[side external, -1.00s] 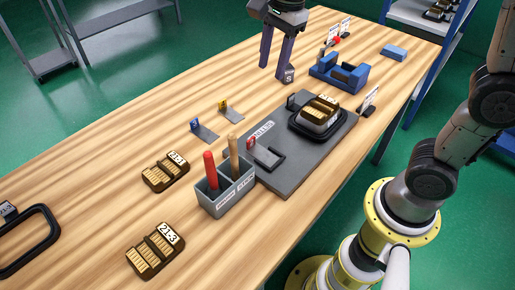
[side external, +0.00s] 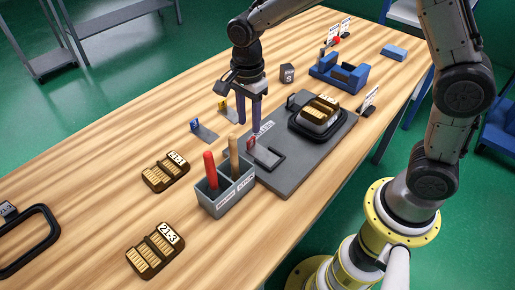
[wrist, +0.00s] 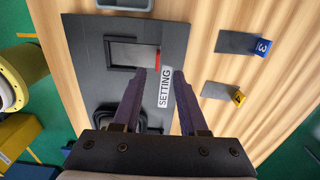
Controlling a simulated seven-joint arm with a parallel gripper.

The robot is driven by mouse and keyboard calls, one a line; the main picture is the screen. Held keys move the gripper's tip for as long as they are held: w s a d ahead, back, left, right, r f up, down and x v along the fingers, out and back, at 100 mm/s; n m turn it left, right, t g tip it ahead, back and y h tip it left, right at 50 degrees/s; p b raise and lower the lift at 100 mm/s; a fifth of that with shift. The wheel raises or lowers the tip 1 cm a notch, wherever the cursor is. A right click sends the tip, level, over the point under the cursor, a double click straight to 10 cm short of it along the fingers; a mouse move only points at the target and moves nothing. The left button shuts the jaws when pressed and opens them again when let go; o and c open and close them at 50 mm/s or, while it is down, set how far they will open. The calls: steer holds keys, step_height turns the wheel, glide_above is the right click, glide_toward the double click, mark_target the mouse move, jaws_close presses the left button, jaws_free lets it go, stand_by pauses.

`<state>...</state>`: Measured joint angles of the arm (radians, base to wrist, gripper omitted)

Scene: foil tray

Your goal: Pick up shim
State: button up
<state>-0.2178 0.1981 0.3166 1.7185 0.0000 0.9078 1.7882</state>
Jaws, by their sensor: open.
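Three flat grey shims with coloured tags are in view. The blue-tagged shim (side external: 205,132) and the yellow-tagged shim (side external: 230,114) lie on the bare wood. The red-tagged shim (side external: 266,156) lies in a frame on the dark setting plate (side external: 290,178). In the wrist view, the blue-tagged shim (wrist: 237,42) and yellow-tagged shim (wrist: 218,91) are right of the fingers, and the red-tagged shim (wrist: 134,54) is ahead. My gripper (side external: 249,121) is open and empty, pointing down near the plate's far-left edge; its fingers (wrist: 158,78) straddle part of the SETTING label.
A grey bin (side external: 227,195) with red and wooden handles stands by the plate. A brown-and-gold block sits in a dark holder (side external: 292,124) on the plate. Two similar blocks (side external: 165,172) (side external: 155,250) lie at left. A blue fixture (side external: 339,75) stands farther back.

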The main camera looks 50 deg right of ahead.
mark_target(251, 139)
steer(key=shift+s+f, duration=0.2)
steer(key=shift+f, duration=2.45)
jaws_close()
